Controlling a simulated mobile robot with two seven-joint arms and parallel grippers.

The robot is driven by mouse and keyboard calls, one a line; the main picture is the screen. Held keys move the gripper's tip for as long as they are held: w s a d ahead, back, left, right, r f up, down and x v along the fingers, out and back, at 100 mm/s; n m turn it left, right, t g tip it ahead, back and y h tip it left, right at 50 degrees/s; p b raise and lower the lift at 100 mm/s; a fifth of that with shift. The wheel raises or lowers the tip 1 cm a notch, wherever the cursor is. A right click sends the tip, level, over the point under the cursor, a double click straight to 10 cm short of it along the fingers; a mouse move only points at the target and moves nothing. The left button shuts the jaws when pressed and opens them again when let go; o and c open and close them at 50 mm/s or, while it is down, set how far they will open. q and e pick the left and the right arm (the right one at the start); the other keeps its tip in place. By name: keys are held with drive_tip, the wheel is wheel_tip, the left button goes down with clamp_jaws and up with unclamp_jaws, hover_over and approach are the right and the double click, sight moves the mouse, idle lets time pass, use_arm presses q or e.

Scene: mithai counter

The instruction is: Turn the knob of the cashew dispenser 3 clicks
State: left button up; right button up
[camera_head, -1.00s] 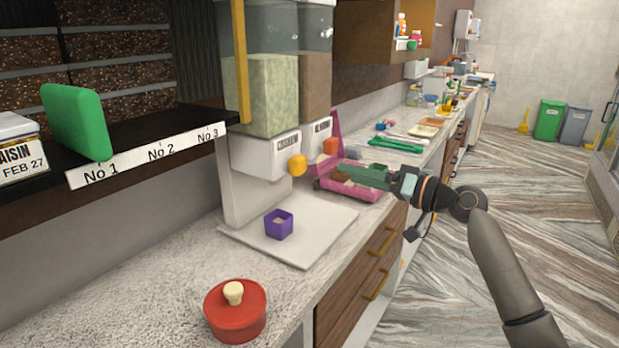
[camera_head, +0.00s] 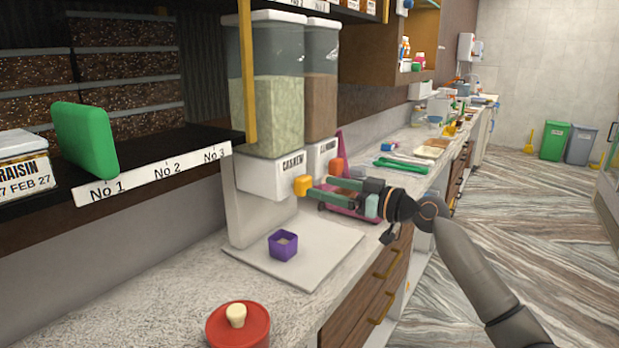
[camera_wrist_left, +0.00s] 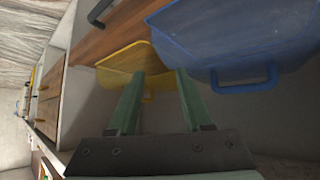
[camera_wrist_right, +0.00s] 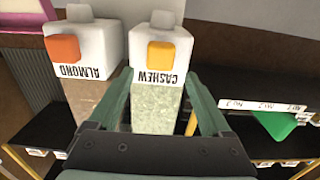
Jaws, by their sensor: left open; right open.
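The cashew dispenser (camera_head: 270,115) stands on the counter, a clear hopper of pale nuts over a white housing labelled CASHEW. Its yellow knob (camera_head: 302,186) is on the housing front; it also shows in the right wrist view (camera_wrist_right: 160,55), upside down between the finger lines. A purple cup (camera_head: 283,245) sits on the white base below the spout. My right gripper (camera_head: 318,189) is open, its green fingertips close to the knob; contact cannot be told. My left gripper (camera_wrist_left: 152,75) is open and empty, shown only in the left wrist view, near yellow and blue bins.
The almond dispenser (camera_head: 321,90) with an orange knob (camera_wrist_right: 65,48) stands right beside the cashew one. A red lidded pot (camera_head: 240,330) is at the counter front. A pink tray (camera_head: 350,206) lies behind my right gripper. A yellow bin (camera_wrist_left: 125,62) and blue bin (camera_wrist_left: 235,40) show by the left gripper.

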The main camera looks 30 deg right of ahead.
sight(308, 183)
drive_tip(key=shift+p+x, duration=0.55)
drive_tip(key=shift+x, duration=2.05)
clamp_jaws()
